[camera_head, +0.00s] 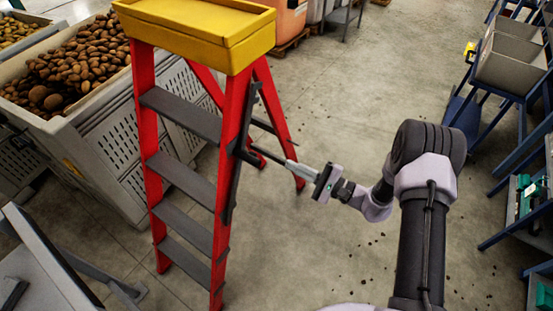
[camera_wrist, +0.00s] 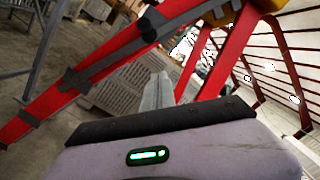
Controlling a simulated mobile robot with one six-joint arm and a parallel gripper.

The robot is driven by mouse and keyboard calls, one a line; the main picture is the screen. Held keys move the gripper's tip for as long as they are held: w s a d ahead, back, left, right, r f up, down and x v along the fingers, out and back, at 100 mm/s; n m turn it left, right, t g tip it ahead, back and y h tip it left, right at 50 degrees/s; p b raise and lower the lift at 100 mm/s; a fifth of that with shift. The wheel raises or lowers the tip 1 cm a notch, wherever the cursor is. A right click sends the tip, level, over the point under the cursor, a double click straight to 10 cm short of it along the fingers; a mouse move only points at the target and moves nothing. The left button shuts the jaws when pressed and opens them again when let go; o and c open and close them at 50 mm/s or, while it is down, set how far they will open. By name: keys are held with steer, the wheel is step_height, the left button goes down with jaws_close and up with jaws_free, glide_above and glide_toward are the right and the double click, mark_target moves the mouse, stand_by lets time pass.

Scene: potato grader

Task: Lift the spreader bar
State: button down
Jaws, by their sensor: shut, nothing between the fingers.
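A red stepladder (camera_head: 232,150) with a yellow top (camera_head: 205,28) and grey treads stands upright and spread open. A long dark grey bar (camera_head: 242,140) runs along its right front rail and looks like the spreader bar. It also shows in the wrist view (camera_wrist: 110,66), slanting along the red rail, with a black knob-like end (camera_wrist: 150,24) near its upper part. My gripper (camera_head: 290,162) is shut and empty, to the right of the ladder and pointing at it. Its pale fingers (camera_wrist: 158,92) point toward the rail. I cannot tell whether they touch the bar.
A grey crate full of potatoes (camera_head: 75,62) stands left of and behind the ladder. Blue racks with grey bins (camera_head: 510,62) stand at the right. A grey machine edge (camera_head: 45,262) is at the lower left.

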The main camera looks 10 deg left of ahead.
steer(key=shift+v, duration=1.45)
steer(key=shift+w+f, duration=0.1)
